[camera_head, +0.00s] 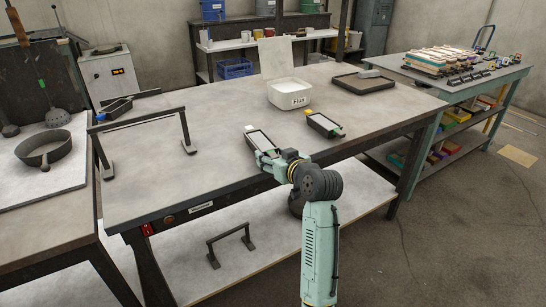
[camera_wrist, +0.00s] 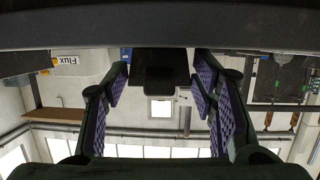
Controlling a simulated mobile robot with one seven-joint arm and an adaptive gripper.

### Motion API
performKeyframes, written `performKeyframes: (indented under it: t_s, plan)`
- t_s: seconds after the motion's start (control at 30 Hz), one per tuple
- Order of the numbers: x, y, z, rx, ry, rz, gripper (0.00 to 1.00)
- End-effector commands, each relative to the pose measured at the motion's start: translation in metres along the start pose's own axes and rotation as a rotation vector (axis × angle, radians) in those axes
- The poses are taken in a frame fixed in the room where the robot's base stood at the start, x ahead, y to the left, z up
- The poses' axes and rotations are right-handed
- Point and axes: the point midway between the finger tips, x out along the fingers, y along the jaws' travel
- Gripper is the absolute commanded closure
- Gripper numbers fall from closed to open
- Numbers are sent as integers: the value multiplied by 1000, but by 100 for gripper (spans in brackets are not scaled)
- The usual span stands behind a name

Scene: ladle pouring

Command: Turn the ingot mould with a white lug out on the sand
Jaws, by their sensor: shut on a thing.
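An ingot mould with a white lug (camera_head: 262,142), dark with a pale inside, is near the front edge of the table. My gripper (camera_head: 272,159) is at its near end.
A second mould (camera_head: 323,125) with a yellow lug lies close to the right. A third mould (camera_head: 115,108) with a blue lug lies at the far left, behind a dark bar stand (camera_head: 140,122). A white Flux box (camera_head: 289,93) with its lid up stands behind. The table's middle is clear.

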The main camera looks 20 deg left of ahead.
Motion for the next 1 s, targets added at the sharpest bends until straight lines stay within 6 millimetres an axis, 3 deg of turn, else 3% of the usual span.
performKeyframes:
  t_s: [0.27,0.67,1.0]
  plan:
    - [0,1,2,2,-3,1,93]
    - [-2,1,-7,-1,5,3,93]
    - [-10,1,-30,-3,8,3,93]
